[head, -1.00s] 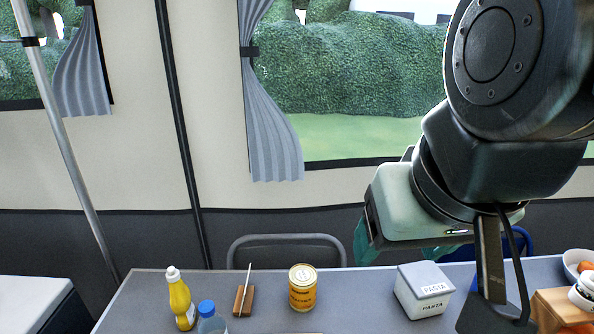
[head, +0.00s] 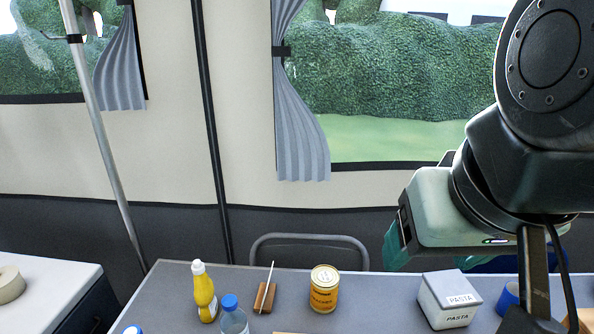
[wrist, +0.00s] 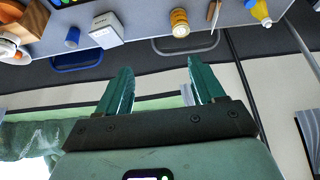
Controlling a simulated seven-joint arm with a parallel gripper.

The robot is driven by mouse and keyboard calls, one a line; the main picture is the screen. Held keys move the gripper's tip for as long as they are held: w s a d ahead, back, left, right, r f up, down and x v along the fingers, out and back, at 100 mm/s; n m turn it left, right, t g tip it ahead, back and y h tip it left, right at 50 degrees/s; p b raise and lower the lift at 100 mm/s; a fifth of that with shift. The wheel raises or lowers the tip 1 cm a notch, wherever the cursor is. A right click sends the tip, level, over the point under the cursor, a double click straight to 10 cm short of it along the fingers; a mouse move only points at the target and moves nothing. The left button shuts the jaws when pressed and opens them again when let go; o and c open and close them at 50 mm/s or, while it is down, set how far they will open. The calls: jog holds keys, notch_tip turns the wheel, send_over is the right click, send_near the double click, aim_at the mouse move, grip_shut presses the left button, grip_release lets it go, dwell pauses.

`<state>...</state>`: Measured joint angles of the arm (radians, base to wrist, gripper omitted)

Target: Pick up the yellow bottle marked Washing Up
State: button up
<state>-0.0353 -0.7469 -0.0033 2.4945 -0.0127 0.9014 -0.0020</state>
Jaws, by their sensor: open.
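The yellow bottle (head: 205,297) with a white cap stands upright at the left end of the grey table in the head view. Any words on it are too small to read. It also shows at the upper right of the wrist view (wrist: 259,11), where the picture is turned over. My gripper (wrist: 160,82) is open and empty in the wrist view, its two green fingers spread apart. In the head view it is at the right, above table height and well away from the bottle; its fingertips are mostly hidden there.
A clear bottle with a blue cap (head: 233,318) stands close beside the yellow bottle. A wooden block with a stick (head: 265,297), a yellow tin (head: 324,289) and a white PASTA box (head: 448,299) stand further right. A chair (head: 310,239) is behind the table (head: 388,292).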

jog(key=shift+c, duration=0.9)
